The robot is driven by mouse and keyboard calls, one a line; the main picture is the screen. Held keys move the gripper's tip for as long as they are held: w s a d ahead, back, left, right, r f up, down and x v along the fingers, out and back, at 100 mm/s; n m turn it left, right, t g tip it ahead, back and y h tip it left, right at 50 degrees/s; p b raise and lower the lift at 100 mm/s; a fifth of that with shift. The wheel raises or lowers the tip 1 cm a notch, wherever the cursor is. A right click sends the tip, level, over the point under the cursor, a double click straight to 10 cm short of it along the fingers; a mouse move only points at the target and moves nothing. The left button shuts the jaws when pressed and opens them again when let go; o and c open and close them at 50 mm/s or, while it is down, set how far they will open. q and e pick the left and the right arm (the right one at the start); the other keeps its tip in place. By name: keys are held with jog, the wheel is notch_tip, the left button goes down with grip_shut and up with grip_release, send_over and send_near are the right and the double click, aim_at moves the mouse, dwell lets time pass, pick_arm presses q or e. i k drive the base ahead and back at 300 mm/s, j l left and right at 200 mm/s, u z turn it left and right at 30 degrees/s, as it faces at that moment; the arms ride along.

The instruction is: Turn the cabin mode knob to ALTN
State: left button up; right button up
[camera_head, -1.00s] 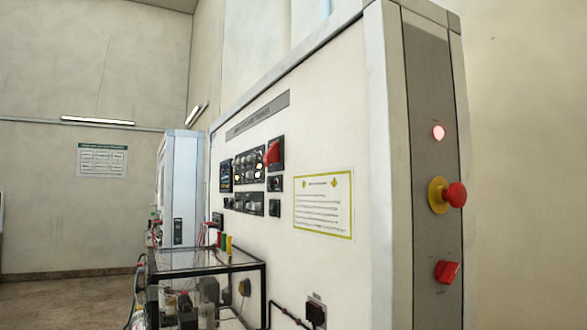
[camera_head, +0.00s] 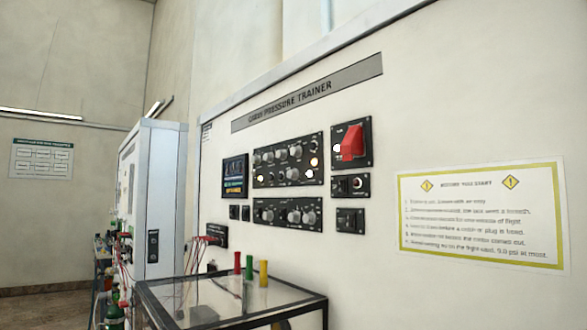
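The cabin pressure trainer panel (camera_head: 290,210) stands upright ahead, seen at an angle from its right side. Its upper black module (camera_head: 288,160) carries several grey knobs and lit lamps. A lower black module (camera_head: 287,214) carries more grey knobs. Knob labels are too small to read, so I cannot tell which one is the cabin mode knob or where it points. Neither of my grippers shows in the head view.
A glass-topped table with a black frame (camera_head: 322,304) stands before the panel, with red, green and yellow posts (camera_head: 263,273) on it. A red guarded switch (camera_head: 352,143) sits right of the upper module. A yellow-bordered notice (camera_head: 482,258) is further right.

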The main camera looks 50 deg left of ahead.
aim_at(297, 152)
jog(key=k+j, duration=0.1)
jog(key=j, duration=0.95)
jog(key=k+j, duration=0.15)
jog(key=j, duration=0.35)
jog(key=k+j+z, duration=0.1)
jog(key=j, duration=0.45)
jog(key=k+j, duration=0.1)
jog(key=j, duration=0.4)
